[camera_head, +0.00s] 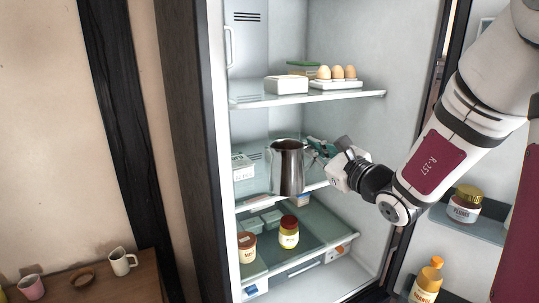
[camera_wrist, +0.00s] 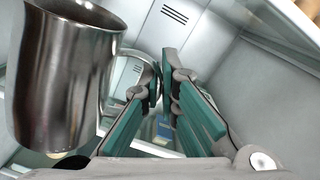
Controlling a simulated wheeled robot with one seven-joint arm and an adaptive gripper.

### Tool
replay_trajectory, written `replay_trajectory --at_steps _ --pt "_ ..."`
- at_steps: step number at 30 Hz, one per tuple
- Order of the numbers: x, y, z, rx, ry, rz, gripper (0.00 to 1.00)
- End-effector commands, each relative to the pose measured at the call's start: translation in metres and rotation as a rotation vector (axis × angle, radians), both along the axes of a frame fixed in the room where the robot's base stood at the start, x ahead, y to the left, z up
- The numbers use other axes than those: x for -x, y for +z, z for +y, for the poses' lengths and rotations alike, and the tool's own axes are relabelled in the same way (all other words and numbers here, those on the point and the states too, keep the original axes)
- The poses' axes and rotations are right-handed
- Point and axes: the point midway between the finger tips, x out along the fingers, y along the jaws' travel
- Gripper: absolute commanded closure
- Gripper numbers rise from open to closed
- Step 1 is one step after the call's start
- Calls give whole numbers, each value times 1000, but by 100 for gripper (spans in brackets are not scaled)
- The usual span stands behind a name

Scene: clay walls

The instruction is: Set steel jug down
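The steel jug (camera_head: 287,168) is upright in the open fridge, in front of the middle shelf (camera_head: 252,204). I cannot tell whether its base touches the shelf. My gripper (camera_head: 318,150) reaches in from the right at the jug's handle side. In the wrist view the jug (camera_wrist: 62,85) fills the left side, and its handle curves between the green-padded fingers of my gripper (camera_wrist: 161,80). The fingertips are close together on the handle. The far part of the handle is partly hidden by the fingers.
The upper shelf (camera_head: 300,98) holds a white box (camera_head: 286,84) and an egg tray (camera_head: 335,84). A white carton (camera_head: 242,166) stands left of the jug. Jars (camera_head: 289,233) stand on the glass shelf below. The door holds a plum jar (camera_head: 464,205) and a bottle (camera_head: 427,281).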

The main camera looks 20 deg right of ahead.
Motion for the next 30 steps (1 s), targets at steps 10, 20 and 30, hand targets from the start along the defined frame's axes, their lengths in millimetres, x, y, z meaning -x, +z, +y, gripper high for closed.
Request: replay_trajectory --at_steps 10,20,30 --pt "-47 -4 -29 -2 -1 -2 100" --pt "-111 -11 -67 -2 0 -3 100" --pt "-137 -18 -83 -1 0 -1 100"
